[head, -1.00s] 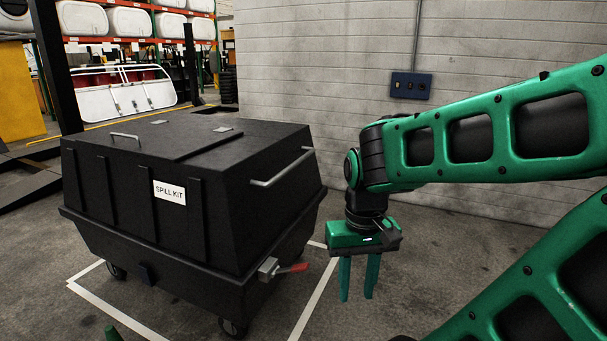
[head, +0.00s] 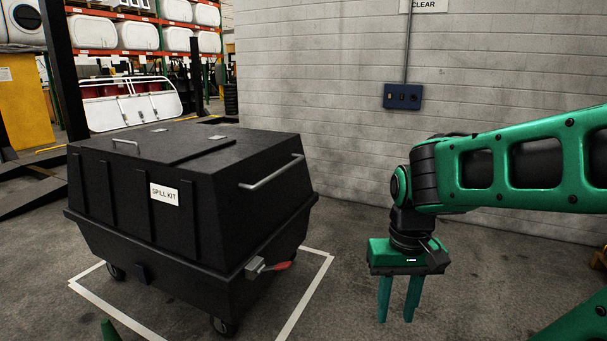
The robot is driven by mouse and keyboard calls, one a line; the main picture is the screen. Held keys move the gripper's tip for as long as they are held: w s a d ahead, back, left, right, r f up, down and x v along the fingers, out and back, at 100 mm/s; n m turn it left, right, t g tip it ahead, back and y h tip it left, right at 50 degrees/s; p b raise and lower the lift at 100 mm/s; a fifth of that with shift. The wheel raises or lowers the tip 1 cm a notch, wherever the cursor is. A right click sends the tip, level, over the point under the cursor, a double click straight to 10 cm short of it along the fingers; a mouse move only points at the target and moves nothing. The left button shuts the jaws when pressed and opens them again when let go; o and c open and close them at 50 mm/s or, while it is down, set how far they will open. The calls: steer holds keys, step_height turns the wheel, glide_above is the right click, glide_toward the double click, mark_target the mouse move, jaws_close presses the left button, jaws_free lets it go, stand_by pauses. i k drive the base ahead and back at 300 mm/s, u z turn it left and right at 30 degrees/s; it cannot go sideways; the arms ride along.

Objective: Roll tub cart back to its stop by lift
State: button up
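The black tub cart (head: 130,236), labelled "SPILL KIT", stands on casters within a white taped outline (head: 303,303) on the floor. Its lid is shut. A grey side handle (head: 272,172) is on its right side, and a latch with a red grip (head: 276,266) sits low at its near right corner. My gripper (head: 398,318) hangs pointing down to the right of the cart, apart from it. Its green fingers have a narrow gap between them and hold nothing.
A grey block wall with a dark blue switch box (head: 403,97) stands behind. Dark ramps (head: 25,190) and a post (head: 62,70) are at the left. A green cone-like tip (head: 110,331) shows at the bottom left. The floor between cart and wall is clear.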

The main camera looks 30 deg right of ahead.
mark_target(199, 230)
steer(key=z, duration=0.1)
steer(key=i, duration=0.95)
